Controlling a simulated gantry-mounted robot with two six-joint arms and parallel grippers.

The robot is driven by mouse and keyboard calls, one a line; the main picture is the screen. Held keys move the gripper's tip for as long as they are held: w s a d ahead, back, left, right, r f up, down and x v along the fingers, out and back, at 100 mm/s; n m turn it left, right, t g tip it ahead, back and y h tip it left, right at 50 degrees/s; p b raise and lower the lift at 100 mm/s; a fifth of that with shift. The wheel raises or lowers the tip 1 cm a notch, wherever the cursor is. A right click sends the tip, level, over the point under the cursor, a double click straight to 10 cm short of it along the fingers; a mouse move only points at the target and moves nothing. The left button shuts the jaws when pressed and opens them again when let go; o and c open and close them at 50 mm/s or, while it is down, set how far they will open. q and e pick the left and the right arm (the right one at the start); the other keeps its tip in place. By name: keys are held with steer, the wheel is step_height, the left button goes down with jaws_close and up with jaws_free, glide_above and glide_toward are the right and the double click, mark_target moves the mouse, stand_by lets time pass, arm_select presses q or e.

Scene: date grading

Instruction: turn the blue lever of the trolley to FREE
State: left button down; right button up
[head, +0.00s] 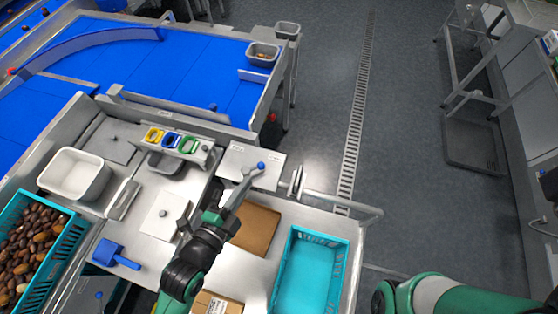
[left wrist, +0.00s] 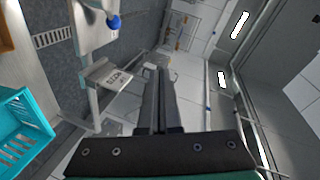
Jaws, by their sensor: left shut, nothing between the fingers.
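The blue knob of the lever (head: 261,165) stands over a pale plate (head: 236,160) with small dark lettering at the back of the steel trolley (head: 340,228). I cannot tell the lever's setting. My left gripper (head: 253,175) is shut and empty, its tips close beside the knob in the head view. In the left wrist view the shut fingers (left wrist: 161,72) point away, and the blue knob (left wrist: 113,22) shows up and left of them, apart from them. A small lettered plate (left wrist: 117,79) lies left of the fingers. My right gripper is out of view.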

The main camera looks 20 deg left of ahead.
arm_select(q)
step_height(320, 180, down, 6)
steer(key=s+f+g+b, duration=0.1)
steer(key=s, duration=0.2)
steer(key=b, duration=0.2)
glide_toward(259, 168)
steer(key=w+d, duration=0.3)
steer(key=w, duration=0.1)
steer(key=shift+w+a+f, duration=0.6)
steer(key=shift+w+f, duration=0.1)
steer(key=shift+f, duration=0.25)
steer(key=shift+w+a+f+b, duration=0.15)
steer(key=shift+w+a+b, duration=0.15)
steer(key=shift+w, duration=0.1)
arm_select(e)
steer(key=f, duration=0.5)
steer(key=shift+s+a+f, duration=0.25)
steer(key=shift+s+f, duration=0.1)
arm_select(q)
steer(key=shift+a, duration=0.1)
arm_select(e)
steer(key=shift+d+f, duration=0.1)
